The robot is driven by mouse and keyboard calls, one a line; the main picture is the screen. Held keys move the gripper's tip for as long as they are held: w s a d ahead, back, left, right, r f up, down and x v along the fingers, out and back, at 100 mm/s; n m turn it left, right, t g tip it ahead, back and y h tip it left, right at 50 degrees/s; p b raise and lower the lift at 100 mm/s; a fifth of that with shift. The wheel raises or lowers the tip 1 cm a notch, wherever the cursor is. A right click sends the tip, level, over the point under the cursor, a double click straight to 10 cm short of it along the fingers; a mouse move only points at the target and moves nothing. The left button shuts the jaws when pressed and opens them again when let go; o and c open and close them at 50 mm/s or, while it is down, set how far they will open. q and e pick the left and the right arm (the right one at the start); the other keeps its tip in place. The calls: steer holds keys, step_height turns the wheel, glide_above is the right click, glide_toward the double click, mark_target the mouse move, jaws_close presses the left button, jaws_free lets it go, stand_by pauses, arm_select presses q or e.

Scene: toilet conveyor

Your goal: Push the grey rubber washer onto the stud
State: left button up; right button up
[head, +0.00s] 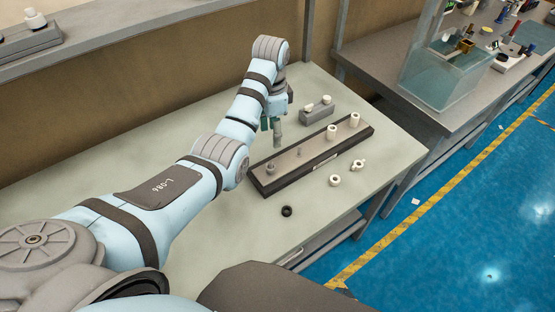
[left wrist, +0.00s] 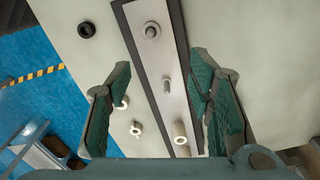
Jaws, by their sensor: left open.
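A dark grey ring-shaped washer (head: 287,211) lies flat on the table in front of the board; it also shows in the left wrist view (left wrist: 86,30). The long dark-edged board (head: 262,184) carries a thin bare stud (head: 299,152), which also shows in the left wrist view (left wrist: 167,85). At the board's near end a round grey piece (head: 271,168) sits around a post (left wrist: 152,30). My left gripper (head: 271,128) is open and empty above the board; in the left wrist view its fingers (left wrist: 160,75) are spread either side of the stud. My right gripper is not in view.
Two white cylinders (head: 331,132) stand toward the board's far end. Several small white pieces (head: 335,180) lie on the table to its right. A grey block with white tops (head: 316,113) stands behind the board. The table's front left is clear.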

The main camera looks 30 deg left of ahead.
mark_target(271, 163)
arm_select(q)
steer(key=s+f, duration=0.1)
steer(key=f, duration=0.3)
steer(key=s+f, duration=0.1)
steer(key=f, duration=0.1)
steer(key=shift+s+d+f, duration=0.1)
steer(key=shift+s+f, duration=0.2)
steer(key=shift+s, duration=0.05)
steer(key=f, duration=0.2)
steer(key=w+f, duration=0.1)
steer(key=f, duration=0.2)
steer(key=shift+f, duration=0.35)
steer(key=shift+s+r, duration=0.2)
steer(key=shift+c, duration=0.5)
steer(key=shift+s, duration=0.1)
steer(key=c, duration=0.3)
steer(key=shift+r, duration=0.1)
steer(key=c, duration=0.4)
steer(key=shift+c, duration=0.6)
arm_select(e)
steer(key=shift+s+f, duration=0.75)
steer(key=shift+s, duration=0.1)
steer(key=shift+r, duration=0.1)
